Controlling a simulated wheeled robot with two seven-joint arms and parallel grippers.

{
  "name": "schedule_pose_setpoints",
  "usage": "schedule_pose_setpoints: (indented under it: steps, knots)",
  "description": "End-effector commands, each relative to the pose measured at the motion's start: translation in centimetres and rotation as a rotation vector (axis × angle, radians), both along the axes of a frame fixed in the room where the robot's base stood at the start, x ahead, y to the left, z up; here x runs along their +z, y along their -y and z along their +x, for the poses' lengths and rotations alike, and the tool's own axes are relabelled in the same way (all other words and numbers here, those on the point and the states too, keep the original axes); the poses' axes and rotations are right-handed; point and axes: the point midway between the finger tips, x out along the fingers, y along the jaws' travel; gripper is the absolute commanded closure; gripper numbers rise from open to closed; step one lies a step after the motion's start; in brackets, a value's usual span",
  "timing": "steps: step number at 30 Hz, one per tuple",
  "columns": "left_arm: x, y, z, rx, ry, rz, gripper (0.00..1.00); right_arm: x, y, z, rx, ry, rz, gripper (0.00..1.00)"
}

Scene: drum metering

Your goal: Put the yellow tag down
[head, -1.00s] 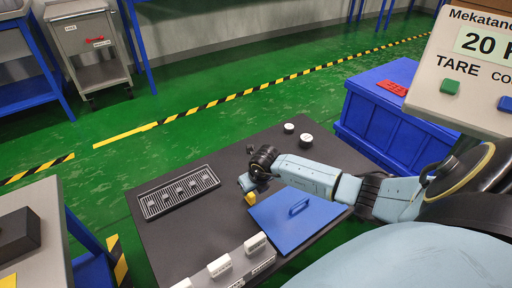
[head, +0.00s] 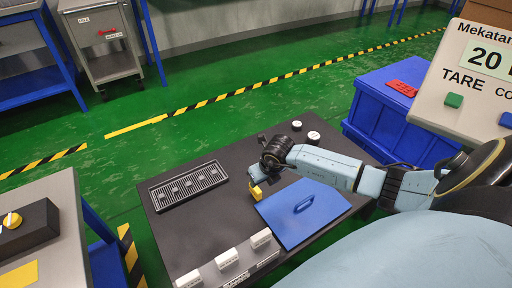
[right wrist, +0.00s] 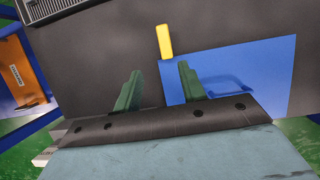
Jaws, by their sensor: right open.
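The yellow tag (head: 256,193) is on the dark table beside the left corner of the blue panel with a handle (head: 325,222). In the right wrist view the tag (right wrist: 164,41) is upright in the picture, beyond the fingertips and at the corner of the blue panel (right wrist: 270,65). My right gripper (head: 253,181) is above the table close to the tag. In the right wrist view its two green fingers (right wrist: 158,82) are spread apart with nothing between them. My left gripper is not in view.
A black slotted tray (head: 188,186) lies on the dark table (head: 215,222). White blocks (head: 228,258) line its front edge, and two white-topped knobs (head: 313,135) sit at the back. A blue crate (head: 385,115) and a scale display (head: 475,80) are at right. A grey table (head: 60,215) is at left.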

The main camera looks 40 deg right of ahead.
Motion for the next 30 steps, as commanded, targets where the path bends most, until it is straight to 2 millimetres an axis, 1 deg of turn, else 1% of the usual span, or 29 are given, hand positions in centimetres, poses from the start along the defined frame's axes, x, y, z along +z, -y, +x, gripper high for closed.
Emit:
schedule_pose_setpoints:
  steps: [2,4,5,6,8,9,11,12,13,14,15,17,18,20,21,23,25,27,30]
  knots:
    - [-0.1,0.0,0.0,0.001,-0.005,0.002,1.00,0.0,-3.0,-0.2,0.024,0.024,0.097,0.59]
    - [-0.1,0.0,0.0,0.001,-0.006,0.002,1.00,0.5,-7.2,-0.3,0.048,0.068,0.250,0.59]
    - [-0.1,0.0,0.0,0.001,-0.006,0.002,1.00,1.1,-9.5,-0.4,0.058,0.095,0.334,0.59]
    - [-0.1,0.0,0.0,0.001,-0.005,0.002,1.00,2.2,-12.6,-0.6,0.064,0.133,0.459,0.59]
    - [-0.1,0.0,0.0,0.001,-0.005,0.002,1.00,4.6,-17.0,-1.0,0.058,0.198,0.660,0.59]
    - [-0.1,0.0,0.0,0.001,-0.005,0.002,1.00,6.5,-19.5,-1.2,0.039,0.242,0.795,0.59]
    - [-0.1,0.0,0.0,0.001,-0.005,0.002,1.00,9.8,-22.4,-1.6,-0.008,0.303,0.991,0.59]
    - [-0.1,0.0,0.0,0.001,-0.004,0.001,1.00,12.0,-23.7,-1.8,-0.051,0.345,1.116,0.59]
    - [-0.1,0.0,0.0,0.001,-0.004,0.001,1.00,13.7,-24.5,-1.9,-0.092,0.372,1.208,0.59]
    - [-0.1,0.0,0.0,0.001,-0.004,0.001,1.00,15.3,-24.9,-2.1,-0.138,0.399,1.295,0.59]
    - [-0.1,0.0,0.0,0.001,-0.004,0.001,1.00,17.4,-25.2,-2.2,-0.209,0.431,1.409,0.59]
    - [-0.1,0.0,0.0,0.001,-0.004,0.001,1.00,20.1,-25.0,-2.3,-0.334,0.472,1.567,0.59]
    - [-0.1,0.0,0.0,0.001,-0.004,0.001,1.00,21.5,-24.5,-2.5,-0.429,0.492,1.662,0.59]
    - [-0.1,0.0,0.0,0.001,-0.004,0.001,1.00,23.2,-23.4,-2.7,-0.587,0.511,1.791,0.59]
    - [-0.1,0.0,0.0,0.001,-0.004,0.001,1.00,23.9,-22.5,-2.9,-0.703,0.514,1.865,0.59]
    - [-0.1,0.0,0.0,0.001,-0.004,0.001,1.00,24.5,-21.1,-3.3,-0.887,0.501,1.961,0.59]
    - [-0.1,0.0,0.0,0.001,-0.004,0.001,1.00,24.3,-19.6,-4.0,-1.116,0.459,2.042,0.59]
    - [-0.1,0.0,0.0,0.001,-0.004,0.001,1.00,23.6,-18.6,-5.0,-1.347,0.386,2.091,0.59]
    - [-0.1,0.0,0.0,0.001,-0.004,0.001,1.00,22.1,-18.2,-6.9,-1.644,0.236,2.103,0.59]
